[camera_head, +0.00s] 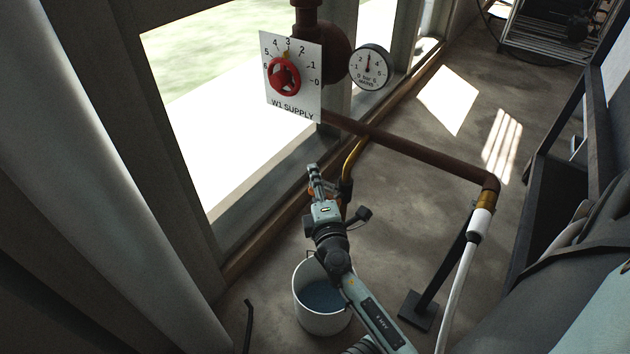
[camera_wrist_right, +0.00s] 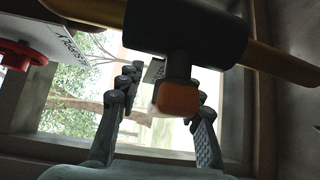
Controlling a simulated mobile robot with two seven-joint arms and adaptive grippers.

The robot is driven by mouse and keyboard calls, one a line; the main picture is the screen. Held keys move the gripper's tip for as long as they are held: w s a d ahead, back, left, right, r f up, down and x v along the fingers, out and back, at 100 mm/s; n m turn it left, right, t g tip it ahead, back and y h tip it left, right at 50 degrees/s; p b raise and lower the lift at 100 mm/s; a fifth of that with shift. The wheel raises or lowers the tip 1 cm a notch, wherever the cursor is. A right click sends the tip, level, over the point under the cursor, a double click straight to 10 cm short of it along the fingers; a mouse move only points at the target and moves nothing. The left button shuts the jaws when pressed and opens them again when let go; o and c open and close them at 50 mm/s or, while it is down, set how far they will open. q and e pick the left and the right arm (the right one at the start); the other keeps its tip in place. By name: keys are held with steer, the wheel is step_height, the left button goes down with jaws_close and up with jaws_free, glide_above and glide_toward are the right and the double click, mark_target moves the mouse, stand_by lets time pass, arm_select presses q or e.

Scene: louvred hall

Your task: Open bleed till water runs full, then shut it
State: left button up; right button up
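The bleed is a black valve body (camera_head: 346,186) on a thin yellow pipe (camera_head: 353,160) below the brown supply pipe. In the right wrist view, the black body (camera_wrist_right: 185,28) crosses close in front, with an orange-tipped handle (camera_wrist_right: 179,98) hanging from it. My right gripper (camera_head: 314,172) is beside the bleed; its fingers (camera_wrist_right: 160,84) are apart, with the orange tip showing between them. I cannot tell whether they touch it. A white bucket (camera_head: 300,292) below the arm holds bluish water. The bleed outlet is hidden, and no running stream is visible. My left gripper is out of view.
A red handwheel (camera_head: 284,74) sits on the numbered W1 SUPPLY plate (camera_head: 300,100), beside a round gauge (camera_head: 370,68). The brown pipe (camera_head: 420,157) runs right to a white hose (camera_head: 458,280) and black stand (camera_head: 418,309). Window frames border the left.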

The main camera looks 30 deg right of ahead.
steer(key=shift+c, duration=0.6)
jaws_close()
